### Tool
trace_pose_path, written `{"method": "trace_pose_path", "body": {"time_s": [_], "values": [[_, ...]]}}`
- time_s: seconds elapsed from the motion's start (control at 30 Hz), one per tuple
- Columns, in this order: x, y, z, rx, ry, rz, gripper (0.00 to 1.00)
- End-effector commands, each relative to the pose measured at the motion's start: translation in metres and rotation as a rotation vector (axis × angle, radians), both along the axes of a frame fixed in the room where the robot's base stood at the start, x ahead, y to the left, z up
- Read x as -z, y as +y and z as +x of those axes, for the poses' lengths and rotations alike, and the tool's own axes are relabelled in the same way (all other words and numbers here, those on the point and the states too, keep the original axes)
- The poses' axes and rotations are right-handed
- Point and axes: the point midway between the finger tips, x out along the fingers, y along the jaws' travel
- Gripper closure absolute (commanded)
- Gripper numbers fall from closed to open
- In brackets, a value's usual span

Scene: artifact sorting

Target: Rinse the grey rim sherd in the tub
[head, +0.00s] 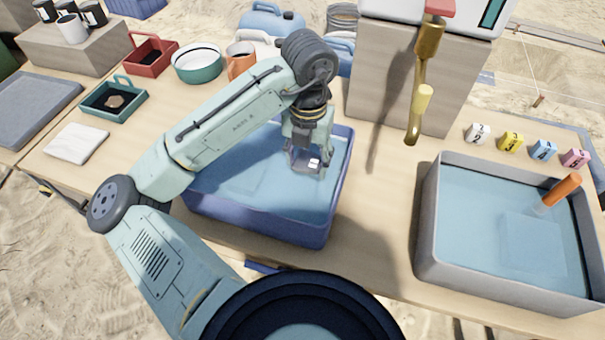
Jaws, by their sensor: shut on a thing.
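My gripper (307,163) points down over the blue tub (262,230), near its right side. It is shut on a small greyish piece with a white patch (314,163), which I take to be the grey rim sherd. The fingers hide most of it, so its shape is unclear. The blue tub holds water, and my arm covers part of its left and back. I cannot tell whether the piece touches the water.
A grey water tub (430,235) with an orange-handled tool (563,190) stands right. Behind are a tap (428,45) and small labelled blocks (510,142). Left are a green tray (135,112) holding a brown piece, a red tray (152,57) and a white cloth (76,143).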

Motion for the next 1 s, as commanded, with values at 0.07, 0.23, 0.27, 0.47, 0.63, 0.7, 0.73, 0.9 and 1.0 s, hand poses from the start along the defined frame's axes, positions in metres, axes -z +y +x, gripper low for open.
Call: {"method": "trace_pose_path", "body": {"time_s": [0.07,0.23,0.27,0.47,0.63,0.7,0.73,0.9,1.0], "values": [[-0.011,0.0,0.0,0.0,0.0,0.0,0.76],[-0.024,0.0,0.0,0.0,0.0,0.0,0.76],[-0.027,0.0,0.0,0.0,0.0,0.0,0.76],[-0.043,0.0,0.0,0.0,0.0,0.0,0.76],[-0.056,0.0,0.0,0.0,-0.001,0.0,0.76],[-0.062,0.0,0.0,0.0,-0.001,0.0,0.76],[-0.064,0.0,0.0,0.0,-0.001,0.0,0.76],[-0.075,0.0,0.0,0.0,-0.001,0.0,0.76],[-0.074,0.0,0.0,0.0,0.0,0.0,0.76]]}}
